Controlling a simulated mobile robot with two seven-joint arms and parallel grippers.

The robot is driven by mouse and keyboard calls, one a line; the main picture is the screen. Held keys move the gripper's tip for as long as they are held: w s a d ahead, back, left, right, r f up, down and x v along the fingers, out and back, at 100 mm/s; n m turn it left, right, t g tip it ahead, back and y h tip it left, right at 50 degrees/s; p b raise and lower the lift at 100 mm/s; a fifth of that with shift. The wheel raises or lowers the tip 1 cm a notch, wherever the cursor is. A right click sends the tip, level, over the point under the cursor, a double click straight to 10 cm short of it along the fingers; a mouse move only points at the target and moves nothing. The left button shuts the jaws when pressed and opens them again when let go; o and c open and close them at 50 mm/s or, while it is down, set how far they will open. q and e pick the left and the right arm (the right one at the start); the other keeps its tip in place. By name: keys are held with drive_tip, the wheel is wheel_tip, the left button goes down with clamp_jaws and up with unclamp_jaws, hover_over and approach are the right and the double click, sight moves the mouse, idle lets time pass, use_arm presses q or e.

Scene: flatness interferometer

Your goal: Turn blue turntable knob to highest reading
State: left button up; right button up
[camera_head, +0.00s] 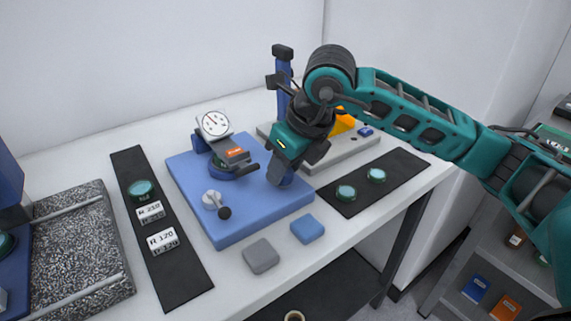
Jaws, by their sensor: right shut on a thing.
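The blue instrument base (247,225) lies on the white table with a round dial gauge (214,124) standing at its back. The dial's reading is too small to tell. A dark block with an orange label (236,155) sits below the dial, over a round blue stage (222,173). My right gripper (285,170) points down at the right side of the base, shut on the blue turntable knob (288,181). The fingers hide part of the knob. My left gripper is not in view.
A grey pad (261,256) and a blue pad (307,229) lie in front. Dark mats lie left (186,276) and right (401,165), with small round parts. A grey stand (350,152) is behind my gripper.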

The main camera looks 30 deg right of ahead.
drive_tip(key=o, duration=1)
use_arm(q)
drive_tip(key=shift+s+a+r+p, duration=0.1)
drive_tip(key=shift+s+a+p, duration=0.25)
drive_tip(key=shift+p, duration=0.35)
use_arm(e)
drive_tip(key=v, duration=1.3)
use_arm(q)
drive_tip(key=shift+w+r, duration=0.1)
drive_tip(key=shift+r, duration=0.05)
